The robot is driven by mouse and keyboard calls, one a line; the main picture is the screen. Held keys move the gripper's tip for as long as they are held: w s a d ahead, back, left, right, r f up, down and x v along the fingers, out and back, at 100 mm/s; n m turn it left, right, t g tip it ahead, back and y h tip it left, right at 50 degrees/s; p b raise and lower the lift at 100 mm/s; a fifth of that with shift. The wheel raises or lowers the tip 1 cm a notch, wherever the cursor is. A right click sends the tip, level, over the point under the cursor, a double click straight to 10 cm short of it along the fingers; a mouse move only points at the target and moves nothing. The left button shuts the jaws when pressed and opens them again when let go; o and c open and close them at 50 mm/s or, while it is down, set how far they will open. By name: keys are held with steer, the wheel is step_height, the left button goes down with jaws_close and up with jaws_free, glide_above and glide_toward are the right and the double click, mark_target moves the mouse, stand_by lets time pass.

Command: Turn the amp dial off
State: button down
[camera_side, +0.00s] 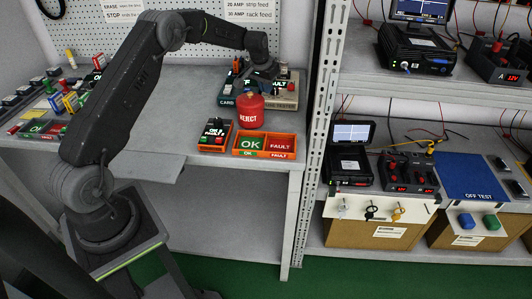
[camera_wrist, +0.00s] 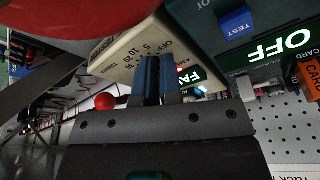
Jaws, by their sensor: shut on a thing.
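The amp dial's scale (camera_wrist: 157,50), with printed numbers and "AMP", shows on a beige box (camera_wrist: 122,48) in the wrist view. My gripper (camera_wrist: 156,62) has its two blue-tipped fingers at this scale, closed on the dial. The dial itself is mostly hidden between and behind the fingers, so its pointing direction cannot be told. In the side view my gripper (camera_side: 264,74) is over the tester (camera_side: 285,101) at the back of the bench, and the dial cannot be made out there.
A red REJECT can (camera_side: 250,112) stands close in front of the tester. In the wrist view a red ball knob (camera_wrist: 105,101) and a blue TEST button (camera_wrist: 235,22) are nearby.

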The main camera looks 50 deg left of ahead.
steer(key=shift+s+a+f, duration=0.1)
steer(key=shift+s+f, duration=0.35)
steer(key=shift+s, duration=0.05)
steer(key=shift+w+r, duration=0.15)
steer(key=shift+r, duration=3)
steer(key=shift+d, duration=0.2)
steer(key=shift+w+d+f, duration=0.2)
steer(key=shift+d+f, duration=0.2)
steer(key=shift+f, duration=0.65)
steer(key=shift+w+d+f, duration=0.25)
steer(key=shift+d+f, duration=0.1)
steer(key=shift+f, duration=0.65)
steer(key=shift+w+d+f, duration=0.2)
steer(key=shift+d+f, duration=0.2)
steer(key=shift+f, duration=0.65)
